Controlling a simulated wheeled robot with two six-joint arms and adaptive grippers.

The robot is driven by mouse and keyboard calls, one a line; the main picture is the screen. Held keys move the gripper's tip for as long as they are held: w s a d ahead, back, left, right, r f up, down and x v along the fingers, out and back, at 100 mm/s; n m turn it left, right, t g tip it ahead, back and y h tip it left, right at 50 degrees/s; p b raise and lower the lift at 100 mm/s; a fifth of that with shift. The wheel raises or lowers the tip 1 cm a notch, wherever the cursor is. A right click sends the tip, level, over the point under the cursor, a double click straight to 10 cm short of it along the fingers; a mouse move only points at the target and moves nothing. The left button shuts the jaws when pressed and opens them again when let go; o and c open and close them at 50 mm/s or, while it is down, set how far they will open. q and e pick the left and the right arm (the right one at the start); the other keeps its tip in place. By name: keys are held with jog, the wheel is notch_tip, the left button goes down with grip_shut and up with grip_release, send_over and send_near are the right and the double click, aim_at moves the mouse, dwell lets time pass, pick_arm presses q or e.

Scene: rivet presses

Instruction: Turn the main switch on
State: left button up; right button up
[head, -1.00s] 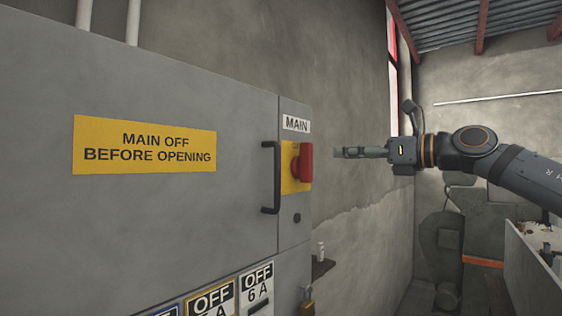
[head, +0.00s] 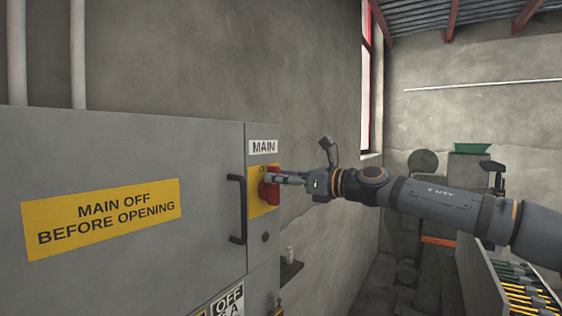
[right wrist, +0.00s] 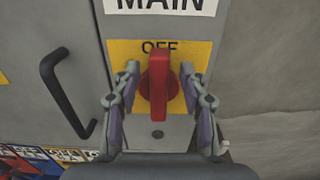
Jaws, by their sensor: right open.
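The red main switch handle (right wrist: 158,88) stands upright on its yellow plate (right wrist: 203,48), below the letters OFF, in the right wrist view. It also shows in the head view (head: 269,190), under the MAIN label (head: 263,147) on the grey cabinet. My right gripper (right wrist: 160,75) is open, with one finger on each side of the handle. Gaps show between the handle and both fingers. In the head view the right gripper (head: 282,179) reaches the handle from the right and partly covers it. My left gripper is out of view.
A black door handle (head: 238,210) stands out from the grey cabinet (head: 120,155) just left of the switch. A small shelf (head: 291,271) with a bottle sits below on the wall. A bin of yellow-handled tools (head: 520,290) is at the lower right.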

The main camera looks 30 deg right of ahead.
jog(key=shift+w+a+f, duration=0.1)
jog(key=shift+w+a, duration=0.05)
jog(key=shift+w, duration=0.05)
jog(key=shift+s, duration=0.1)
grip_shut()
jog(key=shift+d+m, duration=0.2)
jog(key=shift+m, duration=0.2)
jog(key=d+f+m, duration=0.1)
jog(key=m, duration=0.4)
jog(key=w+d+f+m, duration=0.1)
jog(key=m, duration=0.5)
jog(key=d+f+m, duration=0.1)
jog(key=m, duration=0.5)
jog(key=shift+w+d+f+b, duration=0.1)
jog(key=shift+w+f+b, duration=0.1)
jog(key=shift+f+b, duration=0.1)
jog(key=shift+m, duration=0.3)
